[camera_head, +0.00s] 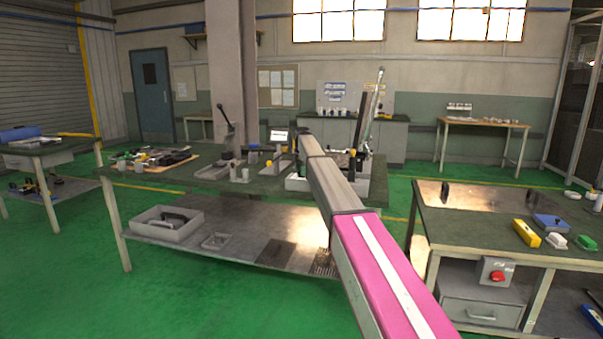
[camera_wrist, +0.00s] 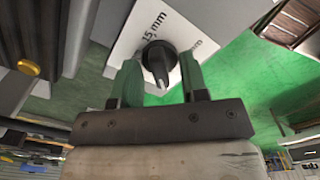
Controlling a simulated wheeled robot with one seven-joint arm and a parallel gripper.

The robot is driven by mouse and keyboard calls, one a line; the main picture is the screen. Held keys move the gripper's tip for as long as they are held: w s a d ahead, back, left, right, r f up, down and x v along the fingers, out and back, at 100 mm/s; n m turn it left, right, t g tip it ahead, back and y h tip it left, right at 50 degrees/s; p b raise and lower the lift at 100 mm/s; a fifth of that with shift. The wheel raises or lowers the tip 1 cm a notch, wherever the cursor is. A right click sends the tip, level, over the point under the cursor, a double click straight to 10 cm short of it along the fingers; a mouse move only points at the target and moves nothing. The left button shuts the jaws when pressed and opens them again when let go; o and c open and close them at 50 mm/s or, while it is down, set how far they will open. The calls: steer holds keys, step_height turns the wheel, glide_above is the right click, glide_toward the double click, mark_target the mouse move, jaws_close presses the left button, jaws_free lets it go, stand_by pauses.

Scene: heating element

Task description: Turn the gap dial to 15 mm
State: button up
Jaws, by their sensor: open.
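The gap dial (camera_wrist: 159,57) is a round black knob on a white plate (camera_wrist: 190,18) in the wrist view. "15 mm" is printed on the plate above and left of the knob. A second label ending in "mm" shows at the right, its number hidden by a finger. The knob's raised grip has a pale end towards the bottom of the picture; I cannot tell which mark it points to. My gripper (camera_wrist: 161,72) is open, one finger on each side of the knob. Contact with the knob is not clear. In the head view my arm hides the dial.
In the head view, my arm reaches over the central workbench (camera_head: 195,173), which carries a lever tool (camera_head: 226,128) and several small parts. A right-hand bench (camera_head: 470,205) holds a yellow block (camera_head: 526,233). Green floor (camera_head: 190,300) is free at the front left.

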steer(key=shift+f, duration=0.3)
steer(key=shift+c, duration=0.3)
jaws_close()
